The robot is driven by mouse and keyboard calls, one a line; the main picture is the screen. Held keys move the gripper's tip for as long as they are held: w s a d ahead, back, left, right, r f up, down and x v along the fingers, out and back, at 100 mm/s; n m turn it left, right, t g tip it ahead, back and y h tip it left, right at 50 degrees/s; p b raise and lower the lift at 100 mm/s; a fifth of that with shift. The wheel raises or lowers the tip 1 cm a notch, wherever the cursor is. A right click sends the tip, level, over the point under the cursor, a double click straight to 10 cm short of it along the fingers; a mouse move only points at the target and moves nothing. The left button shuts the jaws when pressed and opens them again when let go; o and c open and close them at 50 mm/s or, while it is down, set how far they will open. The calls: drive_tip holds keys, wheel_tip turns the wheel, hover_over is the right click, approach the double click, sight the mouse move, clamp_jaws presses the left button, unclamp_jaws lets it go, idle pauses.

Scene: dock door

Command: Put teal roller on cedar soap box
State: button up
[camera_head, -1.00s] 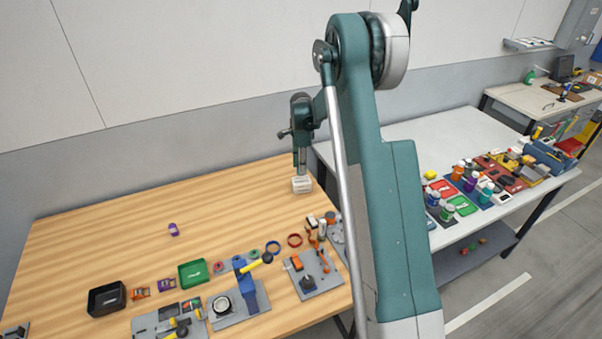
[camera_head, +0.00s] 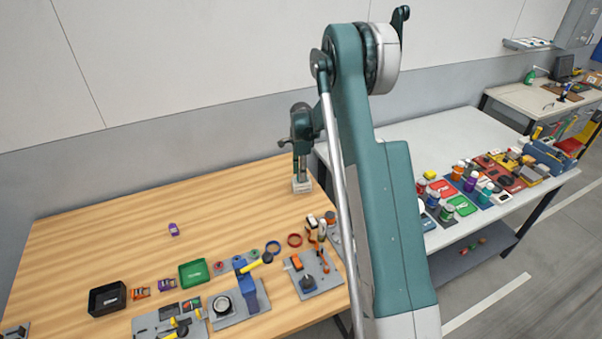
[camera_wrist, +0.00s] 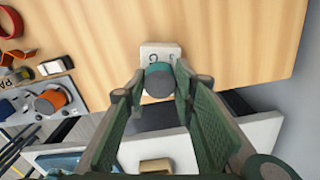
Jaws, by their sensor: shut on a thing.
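The teal roller (camera_wrist: 158,80) is between the fingertips of my gripper (camera_wrist: 160,86); its grey round end faces the wrist camera. My gripper (camera_head: 302,177) is shut on it, pointing down over the back right of the wooden table. The cedar soap box (camera_head: 302,188) is a small pale box directly below the gripper. In the wrist view the box (camera_wrist: 160,49) shows dark markings on its top, and the roller overlaps its near part. I cannot tell whether the roller touches the box. In the head view the fingers hide the roller.
The wooden table (camera_head: 120,220) is clear around the box, toward the left. A white table (camera_head: 430,145) stands to the right.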

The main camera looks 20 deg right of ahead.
drive_tip(key=shift+f, duration=0.1)
drive_tip(key=o, duration=1)
drive_tip(key=shift+c, duration=0.2)
wheel_tip(320, 180, up, 12)
drive_tip(key=shift+b, duration=0.3)
drive_tip(key=shift+r, duration=0.2)
idle(0.3)
